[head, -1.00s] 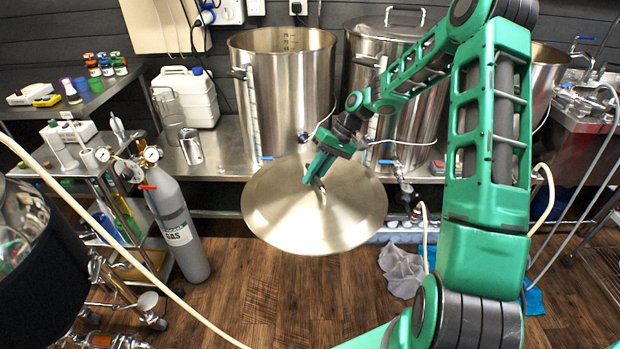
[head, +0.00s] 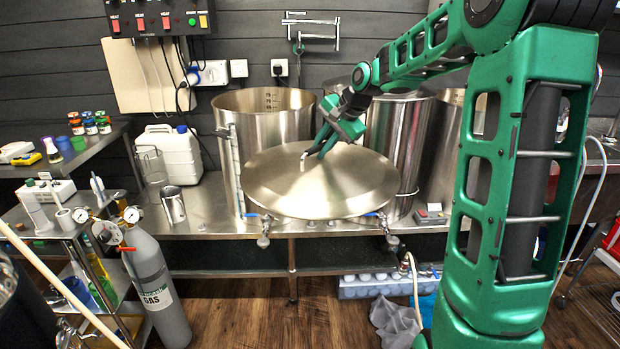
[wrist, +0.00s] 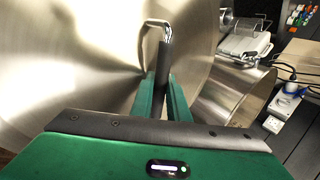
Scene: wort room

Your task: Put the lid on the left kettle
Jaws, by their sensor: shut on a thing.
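The lid (head: 320,190) is a wide, round steel disc, held slightly tilted in front of the kettles. My gripper (head: 306,156) is shut on the lid's handle, and the wrist view shows the fingers (wrist: 164,80) around the handle (wrist: 158,27). The left kettle (head: 265,120) is a tall open steel pot on the bench behind the lid; its upper rim and inner level marks show. The lid is apart from the kettle's rim, below and in front of it, and hides much of its lower right side. The kettle's mouth also shows in the wrist view (wrist: 232,95).
The steel bench (head: 200,225) carries a white jerrycan (head: 170,155) and a metal cup (head: 172,205) left of the kettle. Another large kettle (head: 405,150) stands right of it. A gas cylinder (head: 155,290) stands at the lower left. Wall sockets and cables hang behind.

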